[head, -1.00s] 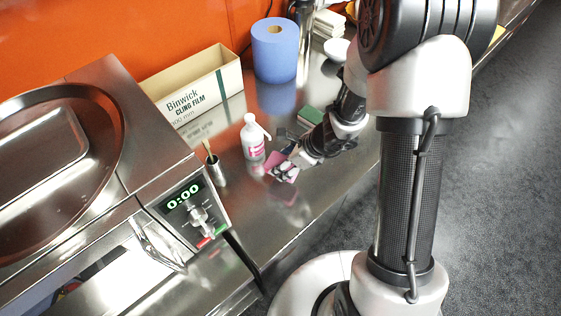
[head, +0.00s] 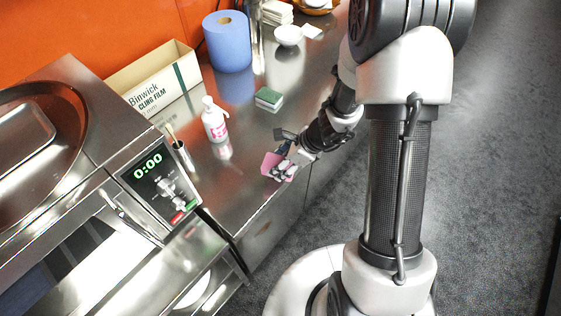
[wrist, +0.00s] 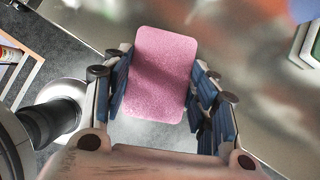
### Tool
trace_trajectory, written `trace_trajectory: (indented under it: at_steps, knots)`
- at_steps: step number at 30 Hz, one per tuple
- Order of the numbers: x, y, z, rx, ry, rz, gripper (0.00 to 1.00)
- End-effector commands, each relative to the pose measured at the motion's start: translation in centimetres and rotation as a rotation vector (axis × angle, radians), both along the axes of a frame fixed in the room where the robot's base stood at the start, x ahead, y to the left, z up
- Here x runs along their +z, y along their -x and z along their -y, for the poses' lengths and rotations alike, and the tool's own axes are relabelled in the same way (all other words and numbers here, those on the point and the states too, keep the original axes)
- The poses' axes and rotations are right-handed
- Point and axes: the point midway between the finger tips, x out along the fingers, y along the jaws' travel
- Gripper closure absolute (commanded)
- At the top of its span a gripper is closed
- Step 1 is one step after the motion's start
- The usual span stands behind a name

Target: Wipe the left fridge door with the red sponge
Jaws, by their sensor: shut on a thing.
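My gripper (head: 282,170) is shut on a pinkish-red sponge (head: 268,162) near the front edge of the steel counter. In the wrist view my gripper (wrist: 162,100) has its blue-padded fingers on both sides of the sponge (wrist: 165,65), whose broad pink face shows. In the head view the fingers partly cover the sponge. The steel front below the counter (head: 268,228) shows at a steep angle, with an upright seam; I cannot tell whether these panels are the fridge doors.
A white-and-pink bottle (head: 214,122), a green sponge (head: 268,98), a blue paper roll (head: 228,45) and a cling film box (head: 150,85) stand on the counter. A metal cup (head: 183,155) stands by the timer display (head: 150,165). Grey floor (head: 490,190) is free at the right.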

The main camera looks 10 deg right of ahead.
Motion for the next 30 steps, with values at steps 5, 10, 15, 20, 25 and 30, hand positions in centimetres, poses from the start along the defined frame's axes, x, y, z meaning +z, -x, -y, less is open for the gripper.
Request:
trace_trajectory:
  at_steps: [5, 10, 15, 20, 25, 30]
  knots:
    - [0.0, 0.0, 0.0, 0.0, 0.0, 0.0, 0.56]
    - [0.0, 0.0, 0.0, 0.0, 0.0, 0.0, 0.66]
    - [0.0, 0.0, 0.0, 0.0, 0.0, 0.0, 0.66]
    - [0.0, -0.1, -0.1, 0.008, 0.0, 0.001, 0.66]
    - [0.3, -0.6, -1.0, 0.106, 0.001, 0.003, 0.66]
    - [0.9, -1.3, -3.3, 0.375, 0.002, 0.006, 0.66]
